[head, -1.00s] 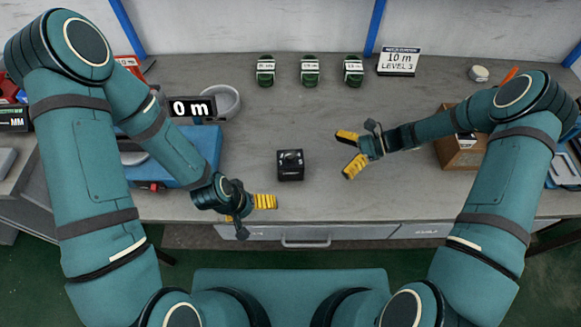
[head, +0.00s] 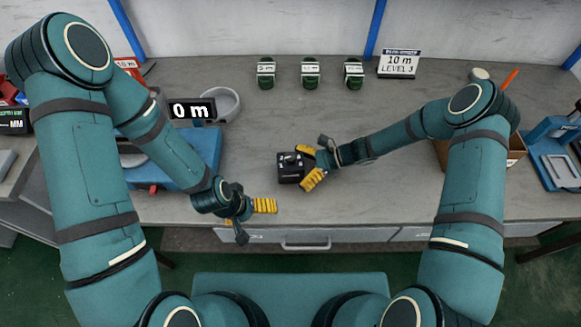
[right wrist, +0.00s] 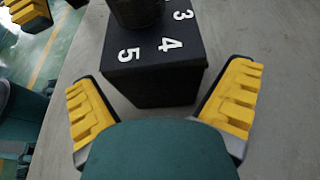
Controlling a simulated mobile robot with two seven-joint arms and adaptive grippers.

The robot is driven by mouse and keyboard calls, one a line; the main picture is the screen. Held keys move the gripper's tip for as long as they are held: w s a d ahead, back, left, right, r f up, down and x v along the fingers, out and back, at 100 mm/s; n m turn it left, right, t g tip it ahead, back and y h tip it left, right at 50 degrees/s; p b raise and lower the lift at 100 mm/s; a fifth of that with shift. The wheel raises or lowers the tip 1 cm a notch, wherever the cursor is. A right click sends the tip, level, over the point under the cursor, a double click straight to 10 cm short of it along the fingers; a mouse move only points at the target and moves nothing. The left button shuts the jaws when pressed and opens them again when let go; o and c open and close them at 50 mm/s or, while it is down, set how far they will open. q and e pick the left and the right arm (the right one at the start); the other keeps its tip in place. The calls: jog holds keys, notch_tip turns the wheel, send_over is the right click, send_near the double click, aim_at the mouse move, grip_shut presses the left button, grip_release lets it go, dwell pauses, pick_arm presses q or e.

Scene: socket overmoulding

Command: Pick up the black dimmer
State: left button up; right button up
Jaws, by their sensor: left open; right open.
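The black dimmer (head: 289,170) is a small black box with a knob on top. It stands on the grey workbench near the front middle. In the right wrist view the dimmer (right wrist: 155,75) shows white numerals 3, 4 and 5 beside its knob. My right gripper (head: 309,167) is open at the dimmer's right side. In the right wrist view its yellow fingers stand apart on either side of the near part of the box, with gaps visible. My left gripper (head: 264,206) is open and empty, to the left and nearer the bench's front edge.
Several labelled green items, one of them here (head: 310,73), stand at the back beside a "10 m LEVEL 3" sign (head: 399,63). A blue device (head: 205,150), a "0 m" display (head: 192,109) and a round bowl (head: 233,104) are left. A brown box (head: 515,150) is right. Bench behind the dimmer is clear.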

jog(key=shift+a+f, duration=0.15)
jog(key=shift+a, duration=0.2)
jog(key=c, duration=1.2)
pick_arm(q)
jog(key=shift+w+r+p, duration=0.2)
jog(key=shift+r+p, duration=0.45)
pick_arm(e)
notch_tip(320, 180, up, 10)
jog(key=shift+r, duration=0.1)
jog(key=o, duration=0.5)
jog(key=c, duration=0.5)
